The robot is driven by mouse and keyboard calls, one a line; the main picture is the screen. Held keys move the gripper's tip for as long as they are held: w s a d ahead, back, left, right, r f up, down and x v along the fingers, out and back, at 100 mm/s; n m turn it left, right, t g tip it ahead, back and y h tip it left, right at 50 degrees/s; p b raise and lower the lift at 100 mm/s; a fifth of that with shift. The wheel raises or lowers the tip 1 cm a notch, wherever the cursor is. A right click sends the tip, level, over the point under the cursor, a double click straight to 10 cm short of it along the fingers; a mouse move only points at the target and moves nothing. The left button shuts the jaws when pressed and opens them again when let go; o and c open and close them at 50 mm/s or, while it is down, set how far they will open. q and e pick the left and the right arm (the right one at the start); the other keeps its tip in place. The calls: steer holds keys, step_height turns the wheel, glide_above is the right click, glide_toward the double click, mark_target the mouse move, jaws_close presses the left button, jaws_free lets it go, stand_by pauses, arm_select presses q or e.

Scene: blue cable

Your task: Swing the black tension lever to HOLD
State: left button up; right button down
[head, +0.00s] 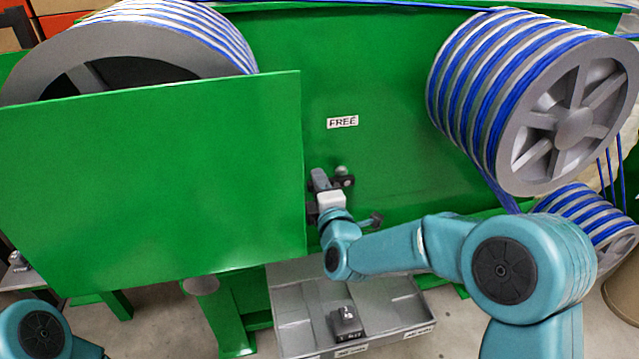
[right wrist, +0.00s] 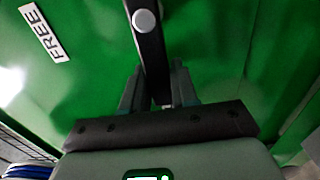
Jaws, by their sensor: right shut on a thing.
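The black tension lever (right wrist: 150,55) shows in the right wrist view as a dark bar with a round silver bolt head. It runs down between the two fingers of my right gripper (right wrist: 158,88), which is shut on it. In the head view my right gripper (head: 322,184) is at the green panel, just right of the edge of the nearer green plate; the lever is mostly hidden there. The white FREE label (head: 342,122) is above the gripper. It also shows at upper left in the right wrist view (right wrist: 45,32). No HOLD label is visible. My left gripper is out of view.
The nearer green plate (head: 150,185) stands close on the left of my right gripper. A reel with blue cable (head: 575,120) is at the right, another (head: 120,40) at upper left. A grey tray (head: 395,305) below holds a small grey-and-black part (head: 346,326).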

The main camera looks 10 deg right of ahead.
stand_by(0.4)
steer(key=c, duration=1)
jaws_free()
steer(key=shift+w, duration=0.1)
steer(key=shift+o, duration=0.2)
steer(key=s+b, duration=0.3)
steer(key=s, duration=1.3)
steer(key=shift+s+d, duration=0.25)
steer(key=shift+d, duration=0.05)
